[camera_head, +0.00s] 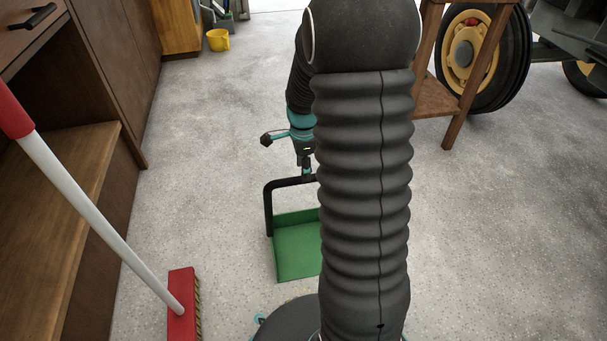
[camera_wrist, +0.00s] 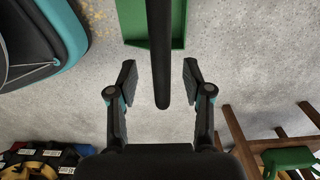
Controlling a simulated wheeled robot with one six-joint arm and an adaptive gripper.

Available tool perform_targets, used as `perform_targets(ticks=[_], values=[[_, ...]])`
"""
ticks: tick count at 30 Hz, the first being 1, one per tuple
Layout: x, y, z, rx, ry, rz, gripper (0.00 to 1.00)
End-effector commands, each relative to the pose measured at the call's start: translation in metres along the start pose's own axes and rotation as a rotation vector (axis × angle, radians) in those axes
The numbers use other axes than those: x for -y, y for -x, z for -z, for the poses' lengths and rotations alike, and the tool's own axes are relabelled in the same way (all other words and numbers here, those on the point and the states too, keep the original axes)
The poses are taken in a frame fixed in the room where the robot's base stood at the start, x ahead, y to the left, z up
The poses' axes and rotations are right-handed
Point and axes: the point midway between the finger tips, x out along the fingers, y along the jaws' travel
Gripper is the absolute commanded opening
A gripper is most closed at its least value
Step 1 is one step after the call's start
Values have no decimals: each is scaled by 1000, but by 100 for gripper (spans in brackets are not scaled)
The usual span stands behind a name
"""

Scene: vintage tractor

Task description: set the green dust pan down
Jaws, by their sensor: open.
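The green dust pan (camera_head: 297,252) appears to rest flat on the grey floor, just beyond my base. Its black handle (camera_head: 268,205) rises at the back and bends over to the right. My arm hides the pan's right part. My gripper (camera_head: 306,172) is above the pan, by the top of the handle. In the wrist view my gripper (camera_wrist: 160,82) is open, with one finger on each side of the black handle (camera_wrist: 162,50) and visible gaps to both. The green pan (camera_wrist: 178,25) shows behind the handle.
A red broom (camera_head: 182,305) with a white stick stands at left, beside a wooden cabinet (camera_head: 70,200). A yellow bucket (camera_head: 218,40) is at the back. A wooden stand (camera_head: 452,125) and a tractor wheel (camera_head: 475,58) are at the right.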

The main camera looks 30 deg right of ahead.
Motion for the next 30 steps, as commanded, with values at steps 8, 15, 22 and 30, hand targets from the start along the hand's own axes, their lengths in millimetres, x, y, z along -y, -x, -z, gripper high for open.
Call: perform_targets(ticks=[8,15,22,30], values=[[0,54,0,0,0,2,50],[-1,73,-1,0,6,2,50],[-25,111,-19,-7,222,66,50],[-89,171,-52,-55,725,198,50]])
